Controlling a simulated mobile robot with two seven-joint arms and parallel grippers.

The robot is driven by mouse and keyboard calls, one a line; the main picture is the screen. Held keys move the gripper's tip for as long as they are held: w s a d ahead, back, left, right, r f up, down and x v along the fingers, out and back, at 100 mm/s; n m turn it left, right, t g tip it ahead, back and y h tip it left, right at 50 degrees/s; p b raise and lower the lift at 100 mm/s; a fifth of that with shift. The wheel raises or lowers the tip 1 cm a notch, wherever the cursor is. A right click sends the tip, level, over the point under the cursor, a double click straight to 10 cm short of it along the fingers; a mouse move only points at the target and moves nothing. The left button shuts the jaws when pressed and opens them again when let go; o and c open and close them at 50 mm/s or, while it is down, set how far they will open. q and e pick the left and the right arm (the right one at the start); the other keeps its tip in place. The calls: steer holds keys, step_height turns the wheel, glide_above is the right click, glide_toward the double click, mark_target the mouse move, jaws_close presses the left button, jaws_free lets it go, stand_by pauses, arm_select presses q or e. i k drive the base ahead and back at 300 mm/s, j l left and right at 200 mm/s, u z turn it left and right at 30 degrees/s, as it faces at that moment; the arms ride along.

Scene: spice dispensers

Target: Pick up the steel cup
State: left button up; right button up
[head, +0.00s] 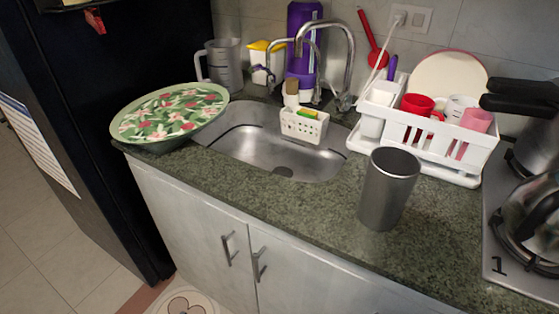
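The steel cup (387,192) is a tall grey metal tumbler, open at the top. It stands upright on the green-speckled counter (307,221), right of the sink and close to the counter's front edge. It stands in front of the white dish rack, clear of my body. Neither my left nor my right gripper shows in the head view.
A white dish rack (437,150) with cups and a plate stands behind the cup. A stove (524,256) with a kettle is at the right. The sink (266,155) with a tall faucet (351,60) is left of the cup. A floral tray (170,112) sits at the left.

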mark_target(385, 191)
steer(key=k+j, duration=0.1)
steer(key=k, duration=0.35)
steer(key=i+j+z, duration=0.2)
steer(key=j+z, duration=0.15)
steer(key=j, duration=0.35)
steer(key=i+j+z, duration=0.15)
steer(key=j+z, duration=0.15)
steer(key=j, duration=0.4)
steer(key=j+z, duration=0.35)
steer(key=j, duration=0.35)
steer(key=l+u, duration=0.2)
steer(key=l, duration=0.3)
steer(key=k+l+u, duration=0.15)
steer(key=l, duration=0.35)
steer(key=i+j+u, duration=0.1)
steer(key=i, duration=0.25)
steer(key=j, duration=0.1)
